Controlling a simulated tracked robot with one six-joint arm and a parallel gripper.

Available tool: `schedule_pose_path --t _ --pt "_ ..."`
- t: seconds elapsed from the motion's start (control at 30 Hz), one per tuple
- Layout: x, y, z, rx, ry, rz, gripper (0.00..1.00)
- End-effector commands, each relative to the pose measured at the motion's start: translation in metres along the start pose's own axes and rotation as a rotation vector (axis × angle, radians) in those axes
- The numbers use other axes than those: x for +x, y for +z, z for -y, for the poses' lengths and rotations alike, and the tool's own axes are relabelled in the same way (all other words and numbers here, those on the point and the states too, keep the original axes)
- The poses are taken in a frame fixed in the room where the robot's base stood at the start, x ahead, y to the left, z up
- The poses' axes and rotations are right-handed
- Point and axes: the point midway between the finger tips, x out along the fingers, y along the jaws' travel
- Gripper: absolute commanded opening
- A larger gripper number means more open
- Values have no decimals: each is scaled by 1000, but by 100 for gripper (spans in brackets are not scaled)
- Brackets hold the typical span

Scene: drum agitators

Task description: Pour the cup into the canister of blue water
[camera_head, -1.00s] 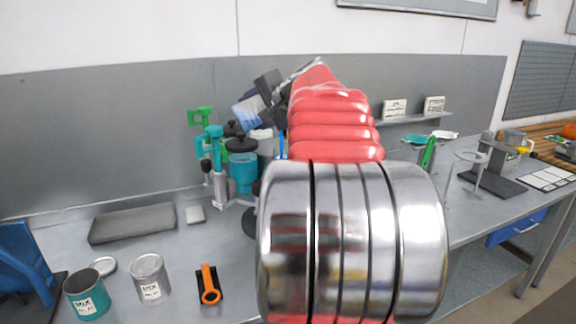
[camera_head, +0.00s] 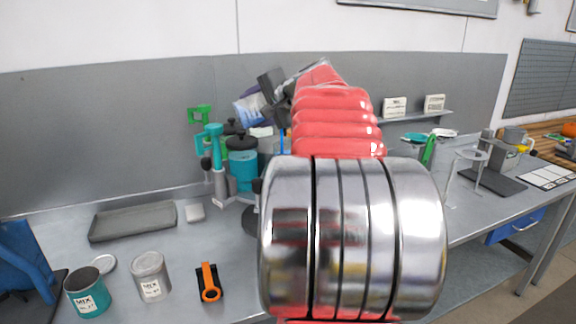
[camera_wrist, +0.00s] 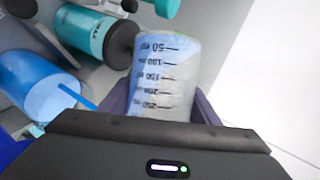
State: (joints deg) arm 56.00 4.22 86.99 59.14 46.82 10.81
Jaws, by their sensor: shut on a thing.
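My gripper (camera_wrist: 162,100) is shut on a translucent cup (camera_wrist: 172,58) with black volume marks. Its numbers appear upside down, and the cup is tilted. In the head view my dark gripper (camera_head: 271,84) and the pale blue cup (camera_head: 248,111) show above the containers at the back of the bench. The canister with blue water (camera_wrist: 38,88) lies left of and below the cup in the wrist view, apart from it. A thin blue rod stands in it. The cup's contents cannot be told clearly. My arm hides much of this area in the head view.
A teal bottle with a black cap (camera_head: 242,162) stands near the canister; it also shows in the wrist view (camera_wrist: 88,32). Two labelled tins (camera_head: 88,298) (camera_head: 150,282), a grey tray (camera_head: 134,222) and an orange-handled tool (camera_head: 209,284) lie front left. Stands occupy the right bench.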

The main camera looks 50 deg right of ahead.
Motion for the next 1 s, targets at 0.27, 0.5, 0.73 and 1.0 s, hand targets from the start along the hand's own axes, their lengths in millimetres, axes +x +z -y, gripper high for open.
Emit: schedule_pose_path --t 0.27,0.5,0.73,1.0 --pt "-2 -2 3 17 -8 6 27" --pt "-3 -4 5 32 -14 11 27" --pt "-4 -6 6 44 -18 15 27" --pt "-6 -7 8 55 -23 19 27"
